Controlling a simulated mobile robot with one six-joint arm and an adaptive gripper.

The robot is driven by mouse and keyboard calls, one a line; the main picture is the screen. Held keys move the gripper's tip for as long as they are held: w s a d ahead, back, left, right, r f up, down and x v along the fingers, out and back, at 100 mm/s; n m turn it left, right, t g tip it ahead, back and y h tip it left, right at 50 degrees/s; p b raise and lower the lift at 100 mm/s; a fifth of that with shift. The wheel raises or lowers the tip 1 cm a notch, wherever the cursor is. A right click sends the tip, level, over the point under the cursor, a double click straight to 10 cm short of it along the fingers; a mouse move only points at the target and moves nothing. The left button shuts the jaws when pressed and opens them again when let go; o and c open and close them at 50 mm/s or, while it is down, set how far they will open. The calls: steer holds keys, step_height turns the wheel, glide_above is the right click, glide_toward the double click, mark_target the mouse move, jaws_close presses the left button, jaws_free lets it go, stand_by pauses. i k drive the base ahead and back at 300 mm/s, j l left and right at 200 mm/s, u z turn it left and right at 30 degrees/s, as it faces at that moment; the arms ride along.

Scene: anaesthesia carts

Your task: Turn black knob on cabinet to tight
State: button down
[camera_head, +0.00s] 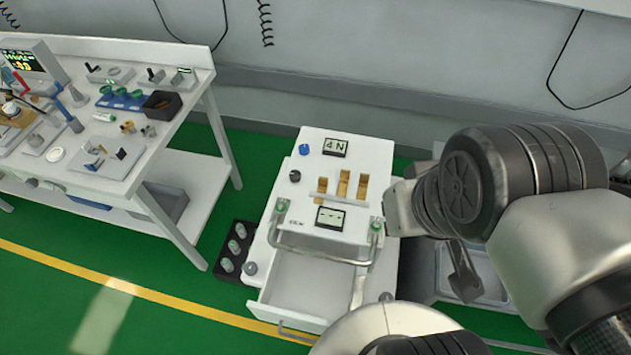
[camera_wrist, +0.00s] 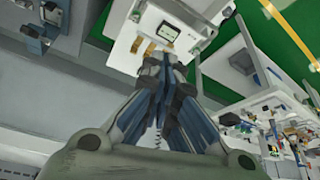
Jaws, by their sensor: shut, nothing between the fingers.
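The black knob (camera_head: 295,176) sits on the white top of the cabinet (camera_head: 372,158), near its left edge, just below a blue knob (camera_head: 304,149). I cannot make out the black knob clearly in the wrist view. My gripper (camera_wrist: 165,62) is shut and empty, its fingertips together in front of the cabinet top (camera_wrist: 150,62) in the wrist view. In the head view my arm is right of the cabinet, well apart from the black knob. The fingers are partly hidden there by my wrist.
The cabinet top also bears brass-coloured blocks (camera_head: 343,184) and two small displays (camera_head: 335,147) (camera_head: 330,218). A metal handle (camera_head: 310,251) spans its front above an open drawer (camera_head: 305,291). A black rack (camera_head: 236,248) stands left of it. A cluttered workbench (camera_head: 140,150) is at left.

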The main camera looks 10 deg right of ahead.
mark_target(294, 176)
steer(key=k+j, duration=0.15)
steer(key=j, duration=0.25)
steer(key=k+j, duration=0.15)
steer(key=j, duration=0.25)
steer(key=k+j, duration=0.1)
steer(key=j, duration=0.3)
steer(key=k+j+z, duration=0.1)
steer(key=j, duration=0.3)
steer(key=i+j, duration=0.4)
steer(key=i, duration=0.2)
steer(key=i+j+z, duration=0.1)
steer(key=i+j, duration=0.3)
steer(key=i, duration=0.2)
